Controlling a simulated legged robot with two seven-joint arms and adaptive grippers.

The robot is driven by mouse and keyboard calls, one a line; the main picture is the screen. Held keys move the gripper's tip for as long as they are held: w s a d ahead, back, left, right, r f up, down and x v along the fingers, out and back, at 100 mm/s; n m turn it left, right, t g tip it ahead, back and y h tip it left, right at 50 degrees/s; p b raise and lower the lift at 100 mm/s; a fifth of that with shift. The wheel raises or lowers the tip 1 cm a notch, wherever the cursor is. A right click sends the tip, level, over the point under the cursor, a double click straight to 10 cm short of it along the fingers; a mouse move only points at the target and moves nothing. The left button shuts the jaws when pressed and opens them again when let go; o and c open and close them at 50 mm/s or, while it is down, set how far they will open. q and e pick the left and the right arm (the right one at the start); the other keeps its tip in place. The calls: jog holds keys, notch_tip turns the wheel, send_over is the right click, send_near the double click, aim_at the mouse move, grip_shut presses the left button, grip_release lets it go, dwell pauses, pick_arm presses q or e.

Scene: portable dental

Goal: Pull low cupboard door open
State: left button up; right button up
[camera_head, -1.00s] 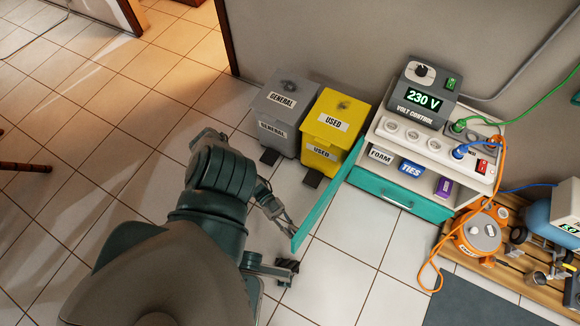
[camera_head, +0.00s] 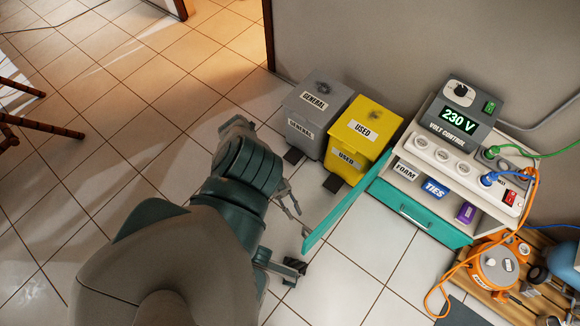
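The low cupboard (camera_head: 490,228) is white with a teal drawer front at its foot. Its teal door (camera_head: 345,210) stands swung out to the left of the open front, seen nearly edge-on. My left gripper (camera_head: 300,250) is at the door's free end, its fingers spread. One thin finger reaches close to the door's left face; the other, with a dark pad, is just below the door's end. I cannot tell whether either finger touches it. My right gripper is not in view.
A grey bin (camera_head: 312,117) and a yellow bin (camera_head: 358,138) stand behind the door, against the wall. A volt control box (camera_head: 458,112) and sockets sit on the cupboard. An orange device (camera_head: 497,266) with a cable is at right.

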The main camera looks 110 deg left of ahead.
pick_arm(q)
jog(key=shift+v, duration=1.85)
